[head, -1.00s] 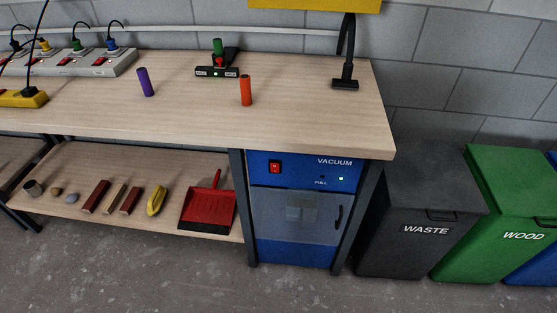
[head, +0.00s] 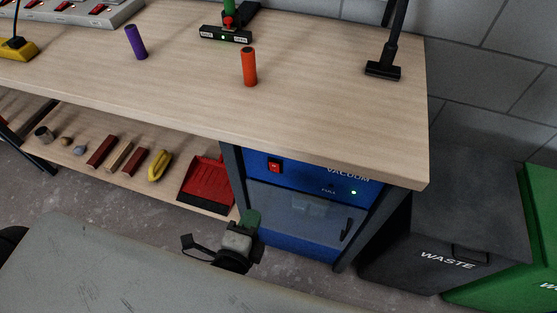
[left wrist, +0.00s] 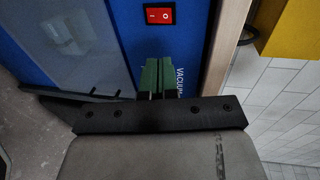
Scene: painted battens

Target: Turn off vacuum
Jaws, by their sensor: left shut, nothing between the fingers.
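The vacuum (head: 315,215) is a blue cabinet under the right end of the workbench, with a grey see-through door. My left gripper (head: 251,219) is shut and empty in front of the cabinet, below the switch in the head view. In the left wrist view its green fingertips (left wrist: 156,66) are together, apart from the red switch (left wrist: 160,15) as seen in the picture. My right gripper is not in view.
The workbench top (head: 330,105) overhangs the cabinet and holds an orange cylinder (head: 249,67) and a purple cylinder (head: 136,42). A red dustpan (head: 206,184) lies on the lower shelf left of the cabinet. A dark waste bin (head: 450,225) stands at its right.

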